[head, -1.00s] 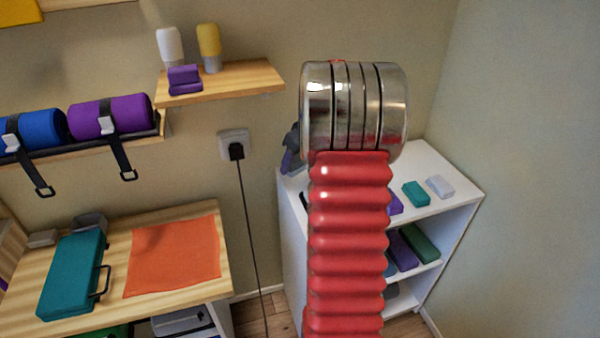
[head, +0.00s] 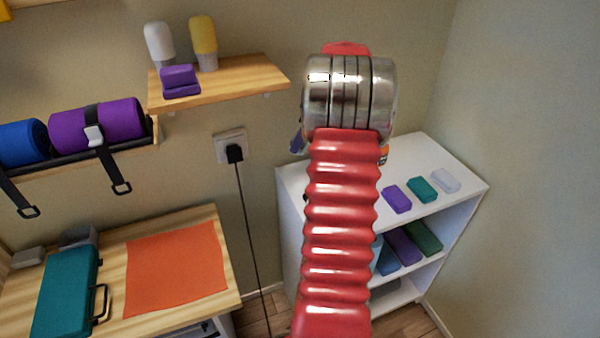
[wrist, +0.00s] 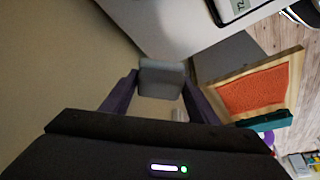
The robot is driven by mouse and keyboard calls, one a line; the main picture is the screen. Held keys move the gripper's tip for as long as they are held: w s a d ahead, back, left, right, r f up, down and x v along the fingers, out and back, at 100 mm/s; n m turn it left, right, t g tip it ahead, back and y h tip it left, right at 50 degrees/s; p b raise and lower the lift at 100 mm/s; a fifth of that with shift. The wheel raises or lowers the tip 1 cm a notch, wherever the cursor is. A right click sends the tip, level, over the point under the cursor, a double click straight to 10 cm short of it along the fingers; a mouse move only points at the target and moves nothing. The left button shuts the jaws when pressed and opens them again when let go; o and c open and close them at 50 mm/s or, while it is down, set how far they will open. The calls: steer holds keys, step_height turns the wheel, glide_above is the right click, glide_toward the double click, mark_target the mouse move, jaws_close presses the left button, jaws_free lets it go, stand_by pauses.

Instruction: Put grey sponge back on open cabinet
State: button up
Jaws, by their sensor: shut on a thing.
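My gripper (wrist: 160,84) is shut on the grey sponge (wrist: 161,65) in the wrist view, with a dark purple finger on either side of it. In the head view my red arm hides the sponge and most of the gripper; only a small dark purple part shows at its left. The open white cabinet (head: 420,160) stands in the corner at the right. On its top lie a purple block (head: 397,199), a teal block (head: 422,189) and a pale grey block (head: 446,180) in a row. The wrist view shows a white surface (wrist: 185,25) beyond the sponge.
The cabinet's lower shelf holds blue, purple and green blocks (head: 424,238). A wooden wall shelf (head: 245,78) carries two bottles and purple blocks. A wooden table (head: 190,222) with an orange cloth and a teal case is at the left. The cabinet top's back looks partly clear.

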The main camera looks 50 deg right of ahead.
steer(key=shift+s+f, duration=0.1)
steer(key=shift+f, duration=2.35)
steer(key=shift+f, duration=2.5)
steer(key=o, duration=1)
steer(key=shift+f, duration=0.1)
steer(key=v, duration=1.2)
steer(key=shift+s, duration=0.1)
